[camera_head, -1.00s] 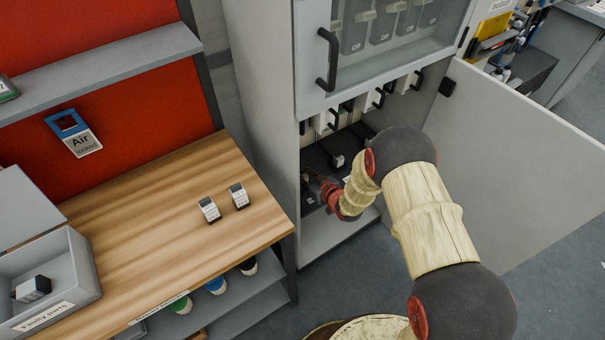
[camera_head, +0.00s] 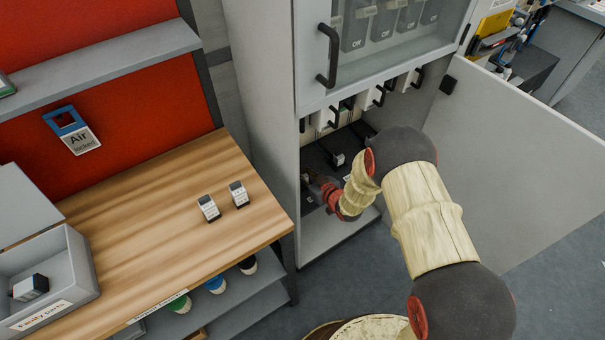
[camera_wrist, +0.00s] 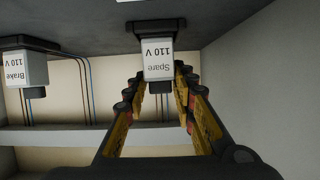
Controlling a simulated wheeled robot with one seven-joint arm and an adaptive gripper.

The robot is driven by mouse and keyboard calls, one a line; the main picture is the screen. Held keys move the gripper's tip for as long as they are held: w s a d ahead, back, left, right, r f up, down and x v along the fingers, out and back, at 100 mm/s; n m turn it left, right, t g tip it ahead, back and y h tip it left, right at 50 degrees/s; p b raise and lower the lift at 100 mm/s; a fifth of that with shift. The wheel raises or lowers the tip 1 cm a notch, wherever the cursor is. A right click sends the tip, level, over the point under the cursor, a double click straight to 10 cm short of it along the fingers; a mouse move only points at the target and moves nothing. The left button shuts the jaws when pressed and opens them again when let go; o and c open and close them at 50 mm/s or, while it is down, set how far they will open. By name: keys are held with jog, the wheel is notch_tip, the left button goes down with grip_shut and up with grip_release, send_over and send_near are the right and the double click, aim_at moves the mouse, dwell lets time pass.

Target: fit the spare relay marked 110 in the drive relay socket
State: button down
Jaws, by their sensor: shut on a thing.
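The spare relay (camera_wrist: 158,62), a pale block marked "Spare 110 V", shows upside down in the wrist view. My gripper (camera_wrist: 162,82) is shut on it, with a finger on either side. The relay's dark end meets a black socket-like piece (camera_wrist: 155,25) on the dark panel; I cannot tell whether it is fully seated. In the head view my gripper (camera_head: 318,184) is inside the lower cabinet, and the relay and socket there are hidden or too small to make out.
A relay marked "Brake 110 V" (camera_wrist: 26,68) sits beside, with wires near it. The cabinet's lower door (camera_head: 520,160) stands open. Two relays (camera_head: 209,208) (camera_head: 239,194) stand on the wooden bench (camera_head: 150,215). A "Faulty parts" box (camera_head: 85,275) holds a relay (camera_head: 30,287).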

dwell(0.3)
jog(key=c, duration=1.5)
grip_release()
jog(key=shift+o, duration=0.5)
jog(key=shift+s+d, duration=0.1)
jog(key=v, duration=1.1)
jog(key=shift+s+d, duration=0.25)
